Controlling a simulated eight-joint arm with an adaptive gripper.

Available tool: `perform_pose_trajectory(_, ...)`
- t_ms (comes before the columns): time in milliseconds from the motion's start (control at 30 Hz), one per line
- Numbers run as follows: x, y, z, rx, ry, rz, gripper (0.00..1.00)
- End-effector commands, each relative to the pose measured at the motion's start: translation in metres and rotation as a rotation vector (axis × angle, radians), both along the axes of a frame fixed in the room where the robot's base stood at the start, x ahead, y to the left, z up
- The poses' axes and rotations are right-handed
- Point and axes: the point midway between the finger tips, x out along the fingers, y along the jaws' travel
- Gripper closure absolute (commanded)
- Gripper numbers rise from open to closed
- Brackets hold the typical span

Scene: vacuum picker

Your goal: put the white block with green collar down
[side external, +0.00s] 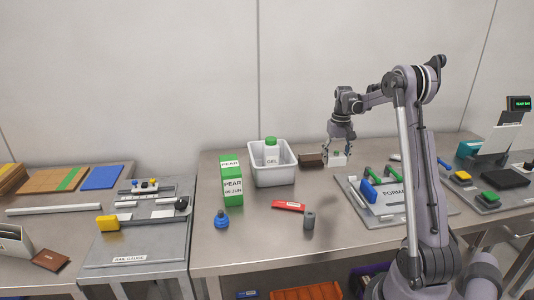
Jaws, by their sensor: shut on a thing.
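The white block with green collar (338,160) is small in the side external view, right of the white bin and behind the form board. My gripper (337,153) points down over it and is shut on it. The fingers cover part of the block, and its green part shows between them. I cannot tell whether its underside touches the metal table (250,245) or hangs just above it.
A brown block (311,160) is close on the left. A white bin (273,178) holds a green-capped bottle (271,155). The form board (385,215) is in front.

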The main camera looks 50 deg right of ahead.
Motion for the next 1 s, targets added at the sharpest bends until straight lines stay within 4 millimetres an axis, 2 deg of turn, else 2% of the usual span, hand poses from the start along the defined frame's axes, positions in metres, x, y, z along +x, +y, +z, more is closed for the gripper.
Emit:
perform_pose_trajectory(33, 0.011, 0.003, -0.007, 0.0, 0.0, 0.003, 0.69)
perform_pose_trajectory(200, 0.042, 0.01, -0.025, 0.0, 0.0, 0.002, 0.69)
perform_pose_trajectory(333, 0.057, 0.014, -0.035, 0.0, 0.0, 0.001, 0.69)
perform_pose_trajectory(567, 0.063, 0.016, -0.045, 0.0, 0.0, -0.002, 0.69)
perform_pose_trajectory(833, 0.063, 0.016, -0.077, 0.0, 0.0, -0.002, 0.69)
perform_pose_trajectory(1000, 0.062, 0.016, -0.079, 0.0, 0.0, -0.002, 0.69)
